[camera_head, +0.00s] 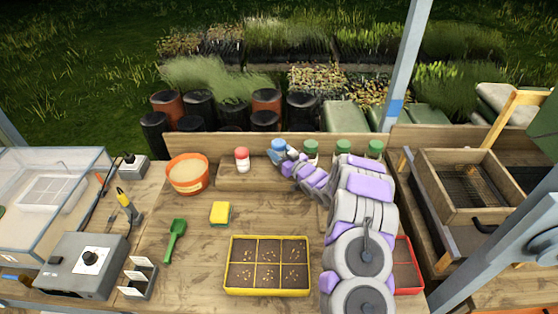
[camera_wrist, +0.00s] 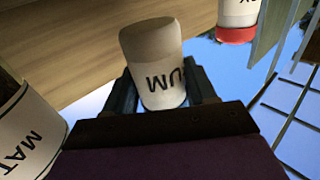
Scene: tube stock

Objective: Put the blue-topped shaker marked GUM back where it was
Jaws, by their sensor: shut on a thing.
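The blue-topped shaker (camera_head: 278,145) is near the raised wooden ledge at the back of the bench, between the red-topped shaker and the green-topped ones. My gripper (camera_head: 287,157) is shut on it, one finger on each side. The wrist view is upside down and shows the held shaker (camera_wrist: 155,60) with the letters UM readable; the rest of its label is hidden. Its pale underside shows there, and it looks clear of the wood, though the exact gap cannot be told. Its blue top is hidden in the wrist view.
A red-topped shaker (camera_head: 242,160) stands to the left on the ledge (camera_head: 235,180). Several green-topped shakers (camera_head: 311,148) stand to the right. A container marked MAT (camera_wrist: 25,135) is close beside my gripper. An orange pot (camera_head: 187,174), yellow sponge (camera_head: 220,213) and yellow seed tray (camera_head: 267,292) are nearby.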

